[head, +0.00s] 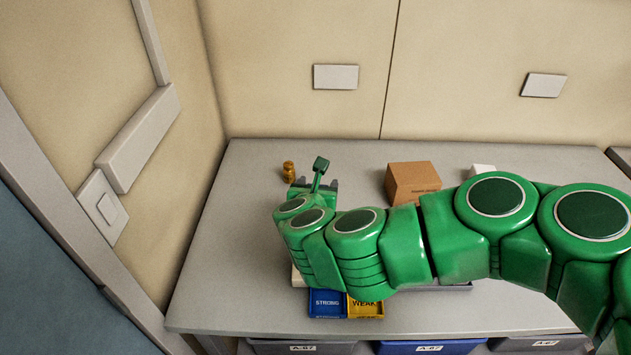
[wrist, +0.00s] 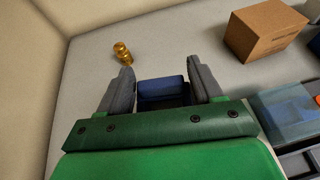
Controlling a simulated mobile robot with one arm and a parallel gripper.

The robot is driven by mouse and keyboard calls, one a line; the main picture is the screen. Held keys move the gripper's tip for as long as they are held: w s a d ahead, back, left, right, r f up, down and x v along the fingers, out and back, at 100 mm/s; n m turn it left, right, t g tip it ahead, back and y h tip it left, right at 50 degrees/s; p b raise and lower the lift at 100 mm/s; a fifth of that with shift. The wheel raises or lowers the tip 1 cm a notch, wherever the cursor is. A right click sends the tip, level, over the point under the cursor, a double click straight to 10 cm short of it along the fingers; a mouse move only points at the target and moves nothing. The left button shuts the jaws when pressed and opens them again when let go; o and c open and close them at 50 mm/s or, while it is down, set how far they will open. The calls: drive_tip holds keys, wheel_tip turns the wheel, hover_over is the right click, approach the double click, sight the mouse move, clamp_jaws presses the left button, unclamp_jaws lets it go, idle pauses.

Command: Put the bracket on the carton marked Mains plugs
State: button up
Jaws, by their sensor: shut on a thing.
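My gripper (wrist: 160,72) shows in the wrist view with its two grey fingers on either side of a dark blue piece (wrist: 162,90). This piece appears to be the bracket; its full shape is hidden. In the head view my gripper (head: 315,185) is mostly covered by my green arm, over the left part of the bench, and the held piece cannot be made out. A brown carton (head: 412,181) stands to the right of my gripper, apart from it. It also shows at upper right in the wrist view (wrist: 265,30). It bears small dark print, too small to read surely.
A small brass-coloured object (head: 288,170) stands left of my gripper. A blue bin marked STRONG (head: 327,303) and a yellow bin marked WEAK (head: 364,309) sit at the front. A white item (head: 482,169) lies right of the carton. The grey bench (head: 225,260) is clear at left.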

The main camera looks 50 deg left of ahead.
drive_tip(key=shift+d+r, duration=0.25)
drive_tip(key=shift+d, duration=0.15)
